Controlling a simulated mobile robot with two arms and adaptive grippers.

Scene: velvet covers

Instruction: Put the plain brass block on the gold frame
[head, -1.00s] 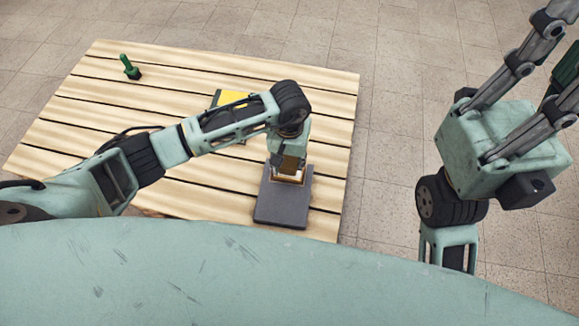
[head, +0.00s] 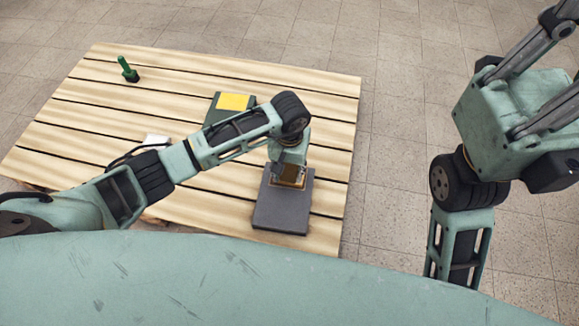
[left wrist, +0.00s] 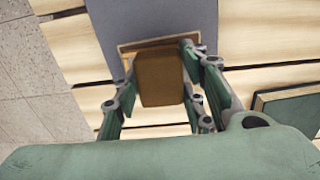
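The brass block (left wrist: 161,78) is between the fingers of my left gripper (left wrist: 160,75) in the left wrist view, with the pads against its two sides. In the head view my left gripper (head: 289,172) is over the dark grey plate (head: 281,211). The gold frame (left wrist: 128,50) lies on that plate, and the block covers most of it in the left wrist view. I cannot tell whether the block touches the frame. My right gripper is not in view; only my right arm shows at the right.
A green box with a yellow top (head: 233,102) stands behind my left arm. A green peg-like thing (head: 127,70) stands at the far left. A white piece (head: 157,139) is partly behind my arm. The slatted table (head: 110,110) has free room at left and back.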

